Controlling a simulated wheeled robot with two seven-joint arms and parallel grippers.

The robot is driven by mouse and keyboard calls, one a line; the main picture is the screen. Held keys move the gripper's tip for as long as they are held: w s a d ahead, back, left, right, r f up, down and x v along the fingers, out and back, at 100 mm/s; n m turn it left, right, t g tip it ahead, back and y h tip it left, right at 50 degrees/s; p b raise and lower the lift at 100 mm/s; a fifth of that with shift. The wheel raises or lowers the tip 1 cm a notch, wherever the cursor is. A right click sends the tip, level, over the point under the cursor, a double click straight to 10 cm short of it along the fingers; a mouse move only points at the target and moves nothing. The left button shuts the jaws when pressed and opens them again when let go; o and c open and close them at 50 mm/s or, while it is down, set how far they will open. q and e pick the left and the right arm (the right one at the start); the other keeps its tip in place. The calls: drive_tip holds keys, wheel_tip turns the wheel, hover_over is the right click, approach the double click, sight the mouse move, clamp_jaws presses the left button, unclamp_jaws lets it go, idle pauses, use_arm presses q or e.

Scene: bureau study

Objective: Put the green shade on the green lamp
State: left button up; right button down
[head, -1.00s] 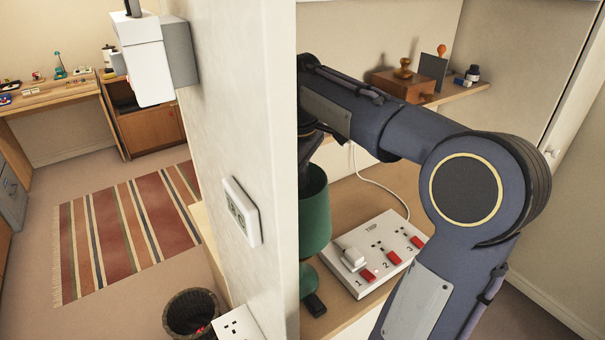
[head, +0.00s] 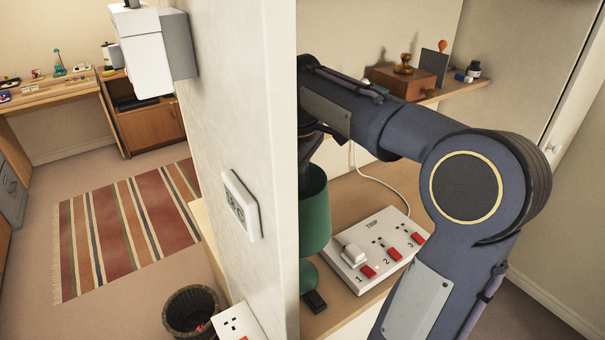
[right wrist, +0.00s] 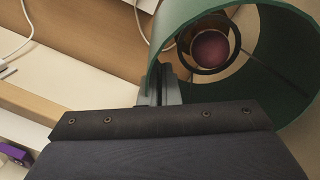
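The green shade (head: 315,212) is upright at the edge of the wall in the head view, its left part hidden by the wall. A bit of green below it (head: 308,275) looks like the green lamp's base, mostly hidden. In the right wrist view I look into the shade (right wrist: 283,85). Its inner ring frames a round dark-red thing (right wrist: 210,48), perhaps the bulb. I cannot tell whether the shade rests on the lamp. My right gripper (right wrist: 162,82) has its fingers close together at the shade's rim and looks shut on it. My left gripper is out of view.
A white socket strip (head: 372,250) with a plug and red switches lies right of the shade on the wooden desk (head: 345,195). A shelf above bears a wooden box (head: 402,84) and an ink bottle (head: 473,70). The wall's end (head: 270,110) stands close on the left.

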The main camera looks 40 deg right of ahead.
drive_tip(key=shift+f+b, duration=0.75)
drive_tip(key=shift+f, duration=0.6)
drive_tip(key=c, duration=1.6)
unclamp_jaws()
wheel_tip(320, 180, up, 7)
drive_tip(key=p, duration=0.7)
drive_tip(key=shift+r, duration=0.1)
